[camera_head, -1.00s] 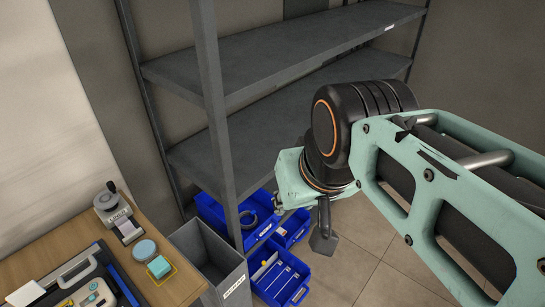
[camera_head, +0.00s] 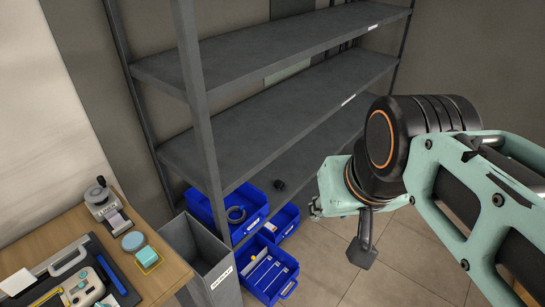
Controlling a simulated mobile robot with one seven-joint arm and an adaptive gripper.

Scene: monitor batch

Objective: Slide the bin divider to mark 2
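A blue bin (camera_head: 292,275) sits low by the front shelf post in the head view. Pale strips (camera_head: 262,272) run across its inside, with a small yellow piece (camera_head: 252,255) beside them. I cannot tell which part is the divider, and no numbered marks are readable. The dark tip of my gripper (camera_head: 362,254) hangs below my teal wrist, right of the bin and apart from it. The fingers are too small and partly hidden to tell open from shut. I see nothing held.
A grey waste bin (camera_head: 225,290) and a wooden desk (camera_head: 165,285) with tools stand left. Tiled floor (camera_head: 385,275) lies open at right.

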